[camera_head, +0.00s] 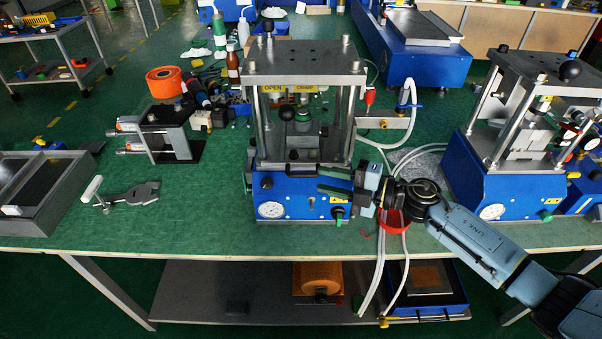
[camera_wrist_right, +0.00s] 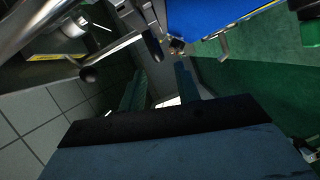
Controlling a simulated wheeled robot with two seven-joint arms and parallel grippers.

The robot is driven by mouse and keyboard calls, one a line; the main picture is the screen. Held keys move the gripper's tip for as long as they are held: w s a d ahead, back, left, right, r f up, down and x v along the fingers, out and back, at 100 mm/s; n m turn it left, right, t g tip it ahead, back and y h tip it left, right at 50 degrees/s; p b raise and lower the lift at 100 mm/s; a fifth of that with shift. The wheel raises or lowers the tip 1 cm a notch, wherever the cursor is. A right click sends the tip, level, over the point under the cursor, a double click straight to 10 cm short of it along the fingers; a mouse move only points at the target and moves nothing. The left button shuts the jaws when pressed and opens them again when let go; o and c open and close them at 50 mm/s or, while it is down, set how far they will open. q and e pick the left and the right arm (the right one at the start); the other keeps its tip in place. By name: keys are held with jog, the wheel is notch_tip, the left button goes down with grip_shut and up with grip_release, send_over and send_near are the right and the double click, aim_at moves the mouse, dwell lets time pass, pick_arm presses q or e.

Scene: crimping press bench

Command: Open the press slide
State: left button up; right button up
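The middle press has a blue base (camera_head: 268,190), steel posts and a steel top plate (camera_head: 300,57) with yellow labels reading OPEN and CRIMP. Its slide (camera_head: 300,140), a dark block with a green-ringed part on top, sits between the posts. My right gripper (camera_head: 321,180) is in front of the press at the base's upper right, fingers apart and nothing visible between them. In the right wrist view the open fingers (camera_wrist_right: 158,75) point toward the blue base (camera_wrist_right: 205,18) and a small dark knob (camera_wrist_right: 177,45). Whether they touch anything is unclear. My left gripper is not in view.
A second press (camera_head: 500,190) stands at the right. White hoses and a red ring (camera_head: 393,222) are near my right wrist. A clamp (camera_head: 130,195), a grey tray (camera_head: 40,225) and an orange tape roll (camera_head: 165,82) lie left.

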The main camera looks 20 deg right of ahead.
aim_at(307, 176)
jog(key=x, duration=0.7)
grip_shut()
